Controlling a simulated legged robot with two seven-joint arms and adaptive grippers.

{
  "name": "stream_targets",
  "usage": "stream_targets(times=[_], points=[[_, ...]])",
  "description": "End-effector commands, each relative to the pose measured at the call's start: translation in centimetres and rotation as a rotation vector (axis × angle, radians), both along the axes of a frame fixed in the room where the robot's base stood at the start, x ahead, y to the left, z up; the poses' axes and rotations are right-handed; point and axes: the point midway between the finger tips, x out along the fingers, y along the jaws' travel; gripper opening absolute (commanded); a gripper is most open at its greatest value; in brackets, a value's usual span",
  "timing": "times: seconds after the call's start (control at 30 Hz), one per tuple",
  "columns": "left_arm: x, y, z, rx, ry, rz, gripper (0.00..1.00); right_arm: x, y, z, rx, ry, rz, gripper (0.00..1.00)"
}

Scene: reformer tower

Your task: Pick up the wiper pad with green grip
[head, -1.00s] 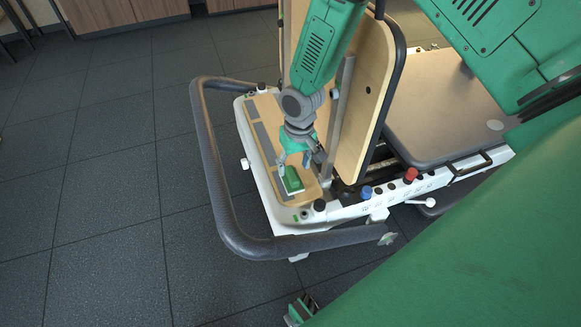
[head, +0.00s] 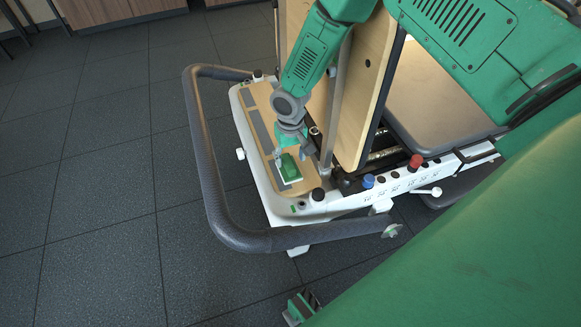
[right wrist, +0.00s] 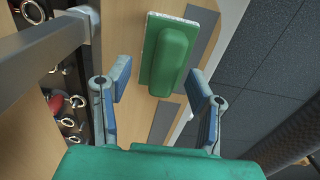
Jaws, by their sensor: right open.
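The wiper pad with green grip (head: 288,167) lies on the wooden panel at the near end of the white-framed machine. It has a pale base under a green block handle. My right gripper (head: 291,154) is just above the pad in the head view. In the right wrist view the right gripper (right wrist: 160,86) is open, with its two blue-grey fingers spread and nothing between the tips. The wiper pad (right wrist: 168,55) shows ahead of the fingers, roughly centred between them. I cannot tell whether they touch it. My left gripper does not show clearly.
A grey padded handlebar (head: 207,170) curves around the machine's near end. An upright wooden board (head: 345,105) and a metal bar (head: 336,105) stand close beside my right gripper. Red (head: 415,161) and blue (head: 368,181) knobs sit on the frame. Dark floor lies left.

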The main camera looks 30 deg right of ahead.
Motion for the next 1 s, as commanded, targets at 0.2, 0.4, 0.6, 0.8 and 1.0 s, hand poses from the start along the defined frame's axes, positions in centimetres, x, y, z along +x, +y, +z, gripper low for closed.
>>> stream_targets(times=[0.2,0.4,0.6,0.8,1.0], points=[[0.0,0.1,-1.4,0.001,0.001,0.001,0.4,0.1,0.1,-2.5,-0.003,-0.001,0.002,0.48],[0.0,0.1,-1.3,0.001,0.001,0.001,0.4,0.1,0.0,-2.5,0.001,-0.001,0.001,0.48],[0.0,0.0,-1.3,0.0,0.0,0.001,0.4,0.0,-0.1,-2.6,0.002,-0.001,0.001,0.0],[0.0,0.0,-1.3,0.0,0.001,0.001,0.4,0.0,0.0,-2.6,-0.001,0.0,0.001,0.0],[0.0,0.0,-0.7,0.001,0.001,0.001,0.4,0.1,0.0,-1.4,0.0,-0.002,0.001,0.0]])
